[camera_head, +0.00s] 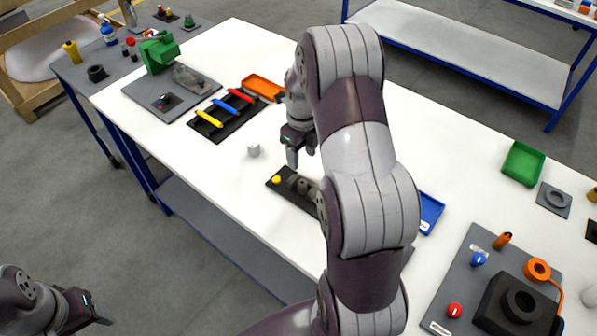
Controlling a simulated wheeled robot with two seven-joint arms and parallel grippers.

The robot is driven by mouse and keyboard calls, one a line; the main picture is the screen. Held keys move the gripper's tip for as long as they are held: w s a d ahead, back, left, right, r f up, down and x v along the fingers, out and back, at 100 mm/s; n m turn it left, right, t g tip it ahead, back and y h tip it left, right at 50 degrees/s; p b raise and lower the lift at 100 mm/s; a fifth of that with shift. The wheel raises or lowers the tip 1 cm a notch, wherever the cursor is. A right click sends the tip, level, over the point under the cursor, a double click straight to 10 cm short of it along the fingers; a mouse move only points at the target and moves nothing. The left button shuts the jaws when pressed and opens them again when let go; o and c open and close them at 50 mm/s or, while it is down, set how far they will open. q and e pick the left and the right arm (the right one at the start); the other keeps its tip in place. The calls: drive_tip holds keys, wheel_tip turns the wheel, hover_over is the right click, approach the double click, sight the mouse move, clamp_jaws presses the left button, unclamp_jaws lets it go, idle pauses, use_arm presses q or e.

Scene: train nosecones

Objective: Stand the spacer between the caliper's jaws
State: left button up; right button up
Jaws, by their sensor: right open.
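A small pale grey, roughly cylindrical piece (253,150), which looks like the spacer, stands alone on the white table. To its right is a dark narrow base (276,187) with a yellow knob and dark brown-grey blocks, which looks like the caliper. My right arm hides the far end of this base, so the gap between its jaws cannot be made out. My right gripper (298,151) is open and points down, above and behind the base, to the right of the pale piece. My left gripper (92,312) is low at the left, away from the table; its fingers are unclear.
A black tray (240,119) holds yellow, blue and red handles, with an orange tray (263,87) behind it. A green device (158,52) stands on a grey board at the left. A blue tray (430,212) and a green tray (522,163) are right. Table around the pale piece is clear.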

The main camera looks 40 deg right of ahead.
drive_tip(key=s+a+r+n, duration=0.1)
drive_tip(key=s+a+n, duration=0.3)
drive_tip(key=n, duration=0.7)
drive_tip(key=s+a+r+n+t, duration=0.1)
drive_tip(key=s+a+r+n, duration=0.1)
drive_tip(key=s+a+n, duration=0.2)
drive_tip(key=s+a+r+n, duration=0.1)
drive_tip(key=s+a+n, duration=0.4)
drive_tip(key=n, duration=1.4)
drive_tip(key=a, duration=0.4)
drive_tip(key=shift+a+r, duration=0.25)
drive_tip(key=shift+r, duration=0.15)
drive_tip(key=shift+s, duration=0.1)
